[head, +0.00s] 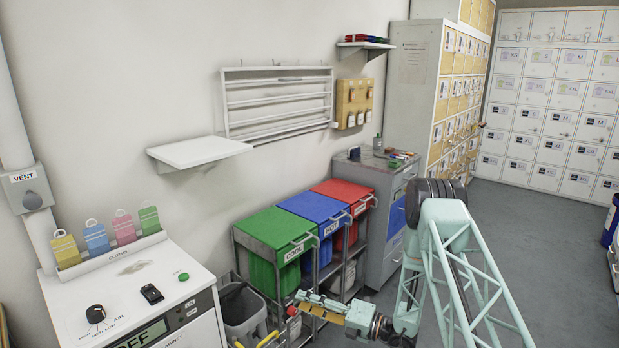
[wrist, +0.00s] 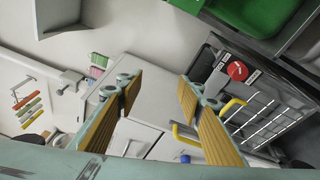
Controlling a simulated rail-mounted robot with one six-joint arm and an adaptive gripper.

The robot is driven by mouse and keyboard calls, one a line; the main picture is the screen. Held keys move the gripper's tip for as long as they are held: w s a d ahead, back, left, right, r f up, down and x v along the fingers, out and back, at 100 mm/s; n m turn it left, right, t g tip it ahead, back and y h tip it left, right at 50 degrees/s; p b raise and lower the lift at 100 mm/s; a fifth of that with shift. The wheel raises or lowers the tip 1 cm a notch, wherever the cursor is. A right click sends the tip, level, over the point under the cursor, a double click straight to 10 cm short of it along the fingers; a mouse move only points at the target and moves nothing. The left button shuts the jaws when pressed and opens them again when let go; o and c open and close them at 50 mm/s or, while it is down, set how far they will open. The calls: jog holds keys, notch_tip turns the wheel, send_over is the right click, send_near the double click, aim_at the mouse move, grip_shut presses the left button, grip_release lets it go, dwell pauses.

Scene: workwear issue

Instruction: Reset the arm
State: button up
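My arm reaches in from the right in the head view. My gripper (head: 300,302) hangs over the floor in front of the green bin, pointing left. In the wrist view my gripper (wrist: 157,84) shows two yellow-padded fingers spread apart with nothing between them. It is open and empty. A white cabinet with a control panel (head: 132,290) stands to the left of the gripper, apart from it.
Green (head: 272,238), blue (head: 317,213) and red (head: 345,192) lidded bins stand in a rack along the wall. A grey bin (head: 243,308) stands near the gripper. A wall shelf (head: 200,150) juts out above. Open floor (head: 535,240) lies to the right.

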jog(key=s+a+r+n+g, duration=0.1)
jog(key=s+r+n+g, duration=0.2)
jog(key=s+r+n, duration=0.45)
jog(key=s+a+r+n+g+h, duration=0.1)
jog(key=s+a+r+n+g, duration=0.2)
jog(key=r, duration=0.8)
jog(key=s+r+n+g, duration=0.35)
jog(key=s+r, duration=0.25)
jog(key=r, duration=0.3)
jog(key=s+d+r+n+g+h, duration=0.1)
jog(key=s+d+r+n+h, duration=0.15)
jog(key=s+r+n, duration=0.45)
jog(key=s+d+r+n+h, duration=0.2)
jog(key=s+r+n+h, duration=0.15)
jog(key=s, duration=0.75)
jog(key=s+d+r+n+t+h, duration=0.3)
jog(key=s+d+n, duration=0.3)
jog(key=s+d, duration=0.5)
jog(key=s+d+r+n+t+h, duration=0.3)
jog(key=s+d+r+n+h, duration=0.2)
jog(key=s+d, duration=0.5)
jog(key=shift+s+d+n+t+h, duration=0.4)
jog(key=shift+s+n+h, duration=0.2)
jog(key=shift+s+n, duration=0.55)
